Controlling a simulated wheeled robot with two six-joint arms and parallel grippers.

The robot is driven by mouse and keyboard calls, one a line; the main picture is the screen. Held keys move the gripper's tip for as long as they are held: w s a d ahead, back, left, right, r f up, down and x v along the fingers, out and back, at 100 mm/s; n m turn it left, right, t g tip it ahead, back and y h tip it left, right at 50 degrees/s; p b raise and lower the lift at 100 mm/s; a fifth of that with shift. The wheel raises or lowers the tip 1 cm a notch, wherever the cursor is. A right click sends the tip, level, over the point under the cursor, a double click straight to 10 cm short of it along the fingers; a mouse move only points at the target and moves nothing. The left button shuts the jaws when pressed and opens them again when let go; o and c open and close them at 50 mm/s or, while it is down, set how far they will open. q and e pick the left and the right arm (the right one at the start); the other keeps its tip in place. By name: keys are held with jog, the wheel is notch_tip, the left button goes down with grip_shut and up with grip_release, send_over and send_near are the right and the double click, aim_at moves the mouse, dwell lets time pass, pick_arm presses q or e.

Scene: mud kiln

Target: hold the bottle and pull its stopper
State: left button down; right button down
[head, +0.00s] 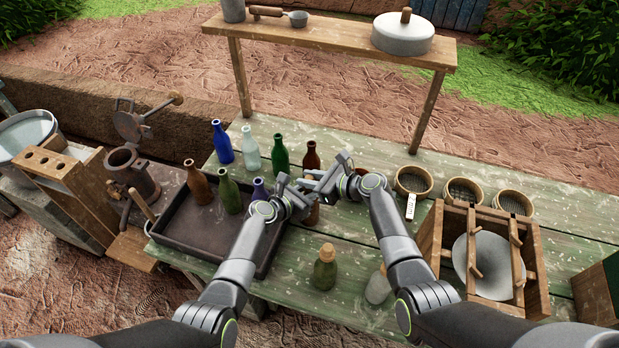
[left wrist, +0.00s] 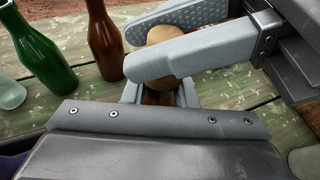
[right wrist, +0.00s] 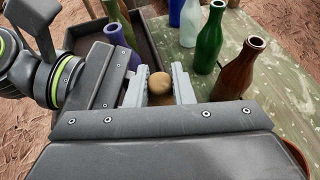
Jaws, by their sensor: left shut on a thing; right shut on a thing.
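A brown bottle (head: 312,216) shows in the head view just below my two grippers, mostly hidden by them. My left gripper (head: 302,190) is shut on it; in the left wrist view a brown part of the bottle (left wrist: 160,98) shows between the fingers. A round tan cork stopper (left wrist: 174,37) sits above, between the fingers of my right gripper (head: 324,180). The right wrist view also shows the stopper (right wrist: 160,83) between that gripper's fingers. The two grippers are close together, the right one above. I cannot tell whether the stopper is still seated in the neck.
A dark tray (head: 190,238) with open bottles is at left. Open bottles, including a blue one (head: 222,142), stand behind. A corked olive bottle (head: 325,272) and a pale corked one (head: 378,289) stand in front. Round sieves (head: 413,181) and a wooden frame (head: 432,235) are at right.

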aim_at(309, 178)
jog(key=shift+r, duration=0.2)
jog(key=shift+r, duration=0.9)
jog(key=shift+r, duration=2)
pick_arm(q)
jog(key=c, duration=1.1)
grip_release()
jog(key=shift+s, duration=0.1)
